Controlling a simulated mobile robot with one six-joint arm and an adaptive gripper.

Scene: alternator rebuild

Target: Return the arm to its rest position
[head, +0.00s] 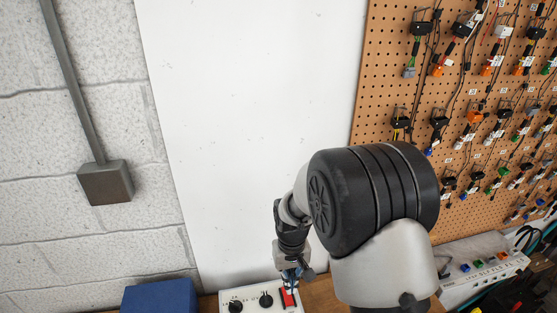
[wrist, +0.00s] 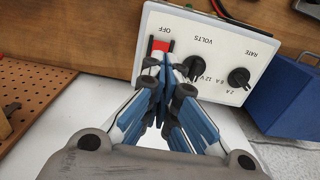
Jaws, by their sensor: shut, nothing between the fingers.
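My gripper (wrist: 165,72) is shut and empty in the wrist view, its blue fingertips together right in front of a white control box. In the head view my gripper (head: 291,276) points down at the same box. The control box (wrist: 227,62) has a red switch (wrist: 160,45) marked OFF and two black knobs marked VOLTS and RATE. The fingertips overlap the lower edge of the switch in the wrist view; I cannot tell whether they touch it. The box also shows in the head view (head: 247,291), partly cut off at the bottom. My arm is bent, with its elbow high.
A blue box (wrist: 285,103) stands beside the control box. A pegboard (head: 462,110) with several hanging connectors is at the right in the head view. The white wall panel (head: 255,120) is bare.

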